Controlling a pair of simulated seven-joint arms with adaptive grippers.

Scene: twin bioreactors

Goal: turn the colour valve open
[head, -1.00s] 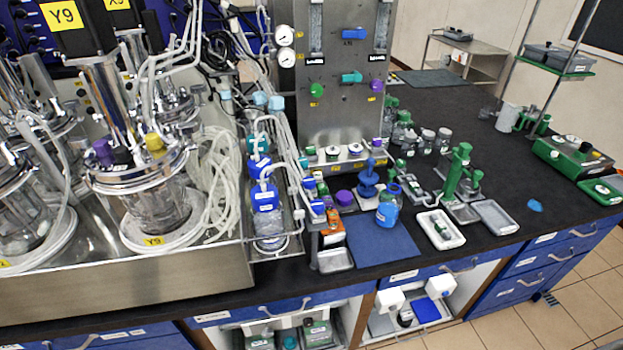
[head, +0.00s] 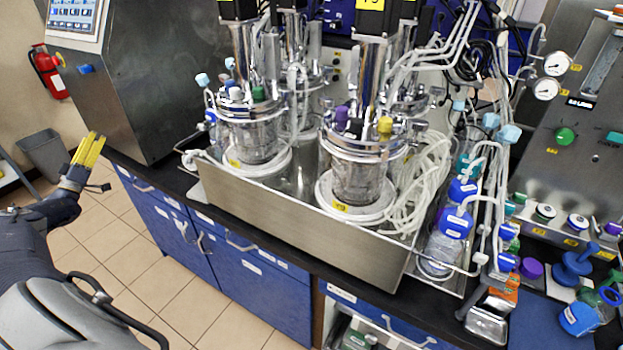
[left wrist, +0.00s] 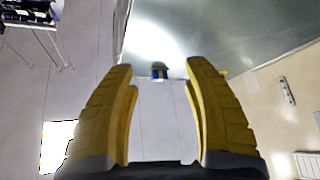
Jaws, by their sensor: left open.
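My left gripper (head: 93,140) is up at the left of the head view, with its yellow fingers apart and empty, in front of the steel cabinet (head: 150,90). A small blue valve handle (head: 86,69) sticks out of the cabinet's side, above and apart from the fingertips. In the left wrist view, a small blue and dark fitting (left wrist: 159,70) on the steel shows between the fingertips, beyond them. On the steel panel at the right, a green knob (head: 565,136) and a teal knob (head: 614,139) show. I cannot tell which is the colour valve. My right gripper is out of view.
Glass bioreactors (head: 357,165) stand in a steel tray (head: 300,234) on the bench. A screen (head: 75,18) sits on the cabinet. A red extinguisher (head: 48,70) hangs on the wall, with a grey bin (head: 45,153) below.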

